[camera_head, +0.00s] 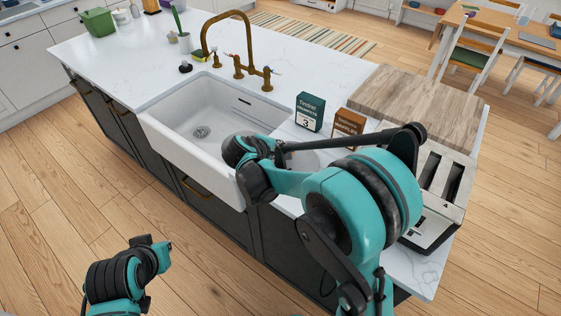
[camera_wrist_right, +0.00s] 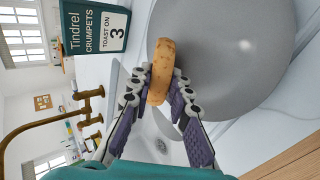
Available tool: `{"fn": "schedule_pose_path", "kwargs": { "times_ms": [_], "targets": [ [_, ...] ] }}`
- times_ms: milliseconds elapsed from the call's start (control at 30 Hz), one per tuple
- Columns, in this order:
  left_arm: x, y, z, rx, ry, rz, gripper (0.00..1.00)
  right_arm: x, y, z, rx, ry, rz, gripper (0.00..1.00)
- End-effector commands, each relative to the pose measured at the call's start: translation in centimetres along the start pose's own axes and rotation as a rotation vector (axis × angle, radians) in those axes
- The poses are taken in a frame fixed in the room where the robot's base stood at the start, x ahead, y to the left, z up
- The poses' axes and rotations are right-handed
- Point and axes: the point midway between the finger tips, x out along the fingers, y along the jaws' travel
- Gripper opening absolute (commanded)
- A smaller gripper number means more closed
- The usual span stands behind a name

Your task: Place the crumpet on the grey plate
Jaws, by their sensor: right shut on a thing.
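The crumpet (camera_wrist_right: 163,58) is a round golden-brown piece, seen nearly edge-on in the right wrist view. My right gripper (camera_wrist_right: 162,75) is shut on it, one finger on each side. The grey plate (camera_wrist_right: 235,60) is a large disc behind and beside the crumpet in that view; I cannot tell whether the crumpet touches it. In the head view a small part of the grey plate (camera_head: 303,159) shows behind my right arm, and the arm hides the crumpet and right gripper. My left arm is at the bottom left; its gripper is not visible.
A green crumpet box (camera_head: 310,111) and an orange-brown box (camera_head: 348,123) stand behind the plate. A wooden board (camera_head: 415,100) and a toaster (camera_head: 441,190) are to the right. The white sink (camera_head: 205,120) with its brass tap (camera_head: 240,60) is to the left.

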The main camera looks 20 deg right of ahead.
Motion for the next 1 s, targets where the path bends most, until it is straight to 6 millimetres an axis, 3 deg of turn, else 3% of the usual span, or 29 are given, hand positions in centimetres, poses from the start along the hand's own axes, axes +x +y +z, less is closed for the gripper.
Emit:
{"fn": "schedule_pose_path", "kwargs": {
  "times_ms": [300, 333, 367, 667, 1000],
  "targets": [
    [0.2, 0.0, 0.1, 0.000, 0.000, 0.000, 0.00, 0.2, -0.2, 0.0, 0.000, 0.000, 0.000, 0.00],
    [0.2, 0.0, 0.1, 0.000, 0.000, 0.000, 0.00, 0.2, -0.2, 0.0, 0.000, 0.000, 0.000, 0.26],
    [0.2, 0.0, 0.1, 0.000, 0.000, 0.000, 0.00, 0.2, -0.2, 0.0, 0.000, 0.000, 0.000, 0.32],
    [0.1, 0.0, 0.1, 0.000, 0.000, 0.000, 0.00, 0.0, -0.2, 0.0, 0.000, 0.000, 0.000, 0.32],
    [-1.6, 0.0, -1.1, 0.000, 0.000, 0.000, 0.00, -4.0, 0.0, 0.0, -0.002, 0.001, 0.000, 0.32]
  ]
}}
